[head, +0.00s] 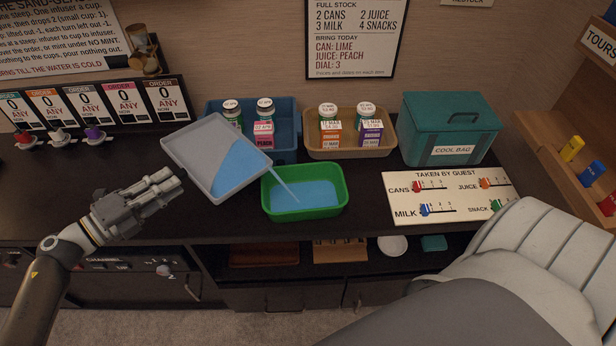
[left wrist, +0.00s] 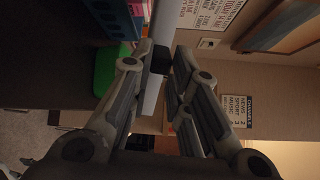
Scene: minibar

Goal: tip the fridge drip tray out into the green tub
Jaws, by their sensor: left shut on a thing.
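The drip tray (head: 190,145) is a shallow grey tray, tilted above the counter with its low corner towards the green tub. Blue water (head: 233,168) lies in its lower part, and a thin stream (head: 284,184) runs from the low corner into the tub. The green tub (head: 345,202) stands upright on the counter with blue water in it. My left gripper (head: 172,186) is shut on the tray's near left side; in the left wrist view its fingers (left wrist: 160,62) close at the pale tray edge. My right gripper is not in view.
A blue bin (head: 286,112) and a tan bin (head: 340,154), both holding bottles and cartons, stand behind the tub. A teal cool bag (head: 450,125) and a white "Taken by guest" board (head: 450,207) are to the right. Order cards (head: 85,107) stand at left.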

